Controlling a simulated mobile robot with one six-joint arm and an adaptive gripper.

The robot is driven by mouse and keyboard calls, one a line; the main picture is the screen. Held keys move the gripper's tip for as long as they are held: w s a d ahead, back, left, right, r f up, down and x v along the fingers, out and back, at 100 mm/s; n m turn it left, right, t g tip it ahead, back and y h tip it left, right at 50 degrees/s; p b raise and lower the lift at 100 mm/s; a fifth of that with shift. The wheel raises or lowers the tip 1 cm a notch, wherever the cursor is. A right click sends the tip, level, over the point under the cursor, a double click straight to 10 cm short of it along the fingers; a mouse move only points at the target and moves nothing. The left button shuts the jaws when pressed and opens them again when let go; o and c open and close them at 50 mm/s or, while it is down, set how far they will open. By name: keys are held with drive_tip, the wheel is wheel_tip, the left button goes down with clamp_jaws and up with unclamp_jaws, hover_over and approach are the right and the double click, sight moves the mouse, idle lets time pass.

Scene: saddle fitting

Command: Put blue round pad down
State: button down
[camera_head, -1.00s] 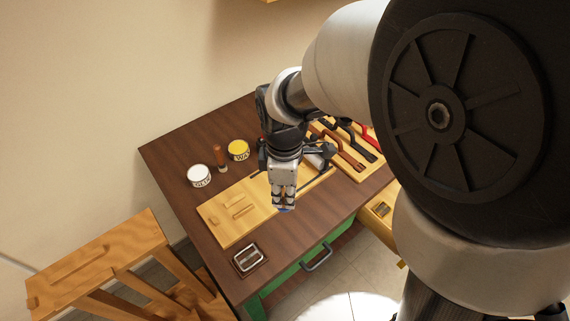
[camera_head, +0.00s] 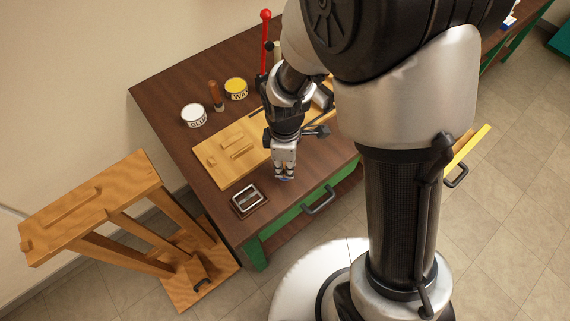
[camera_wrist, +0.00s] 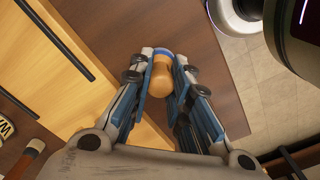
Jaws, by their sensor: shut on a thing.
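The blue round pad (camera_wrist: 162,51) shows in the wrist view as a blue rim at the far end of a tan wooden knob (camera_wrist: 160,78). My gripper (camera_wrist: 161,80) is shut on this knob, with a finger on each side. In the head view only a sliver of blue shows under the fingertips of my gripper (camera_head: 285,174). The gripper points down over the bare front part of the dark brown table (camera_head: 160,100), in front of the light wooden board. I cannot tell whether the pad touches the table.
The wooden board (camera_head: 225,170) lies behind the gripper. A metal buckle on a dark square (camera_head: 248,199) lies to its left. A white tin (camera_head: 194,115), a yellow tin (camera_head: 236,89) and a red-handled lever (camera_head: 265,45) stand farther back. A wooden stand (camera_head: 95,205) is left of the table.

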drive_tip(key=shift+r, duration=0.1)
drive_tip(key=c, duration=2)
unclamp_jaws()
drive_tip(key=shift+f, duration=0.2)
drive_tip(key=o, duration=0.5)
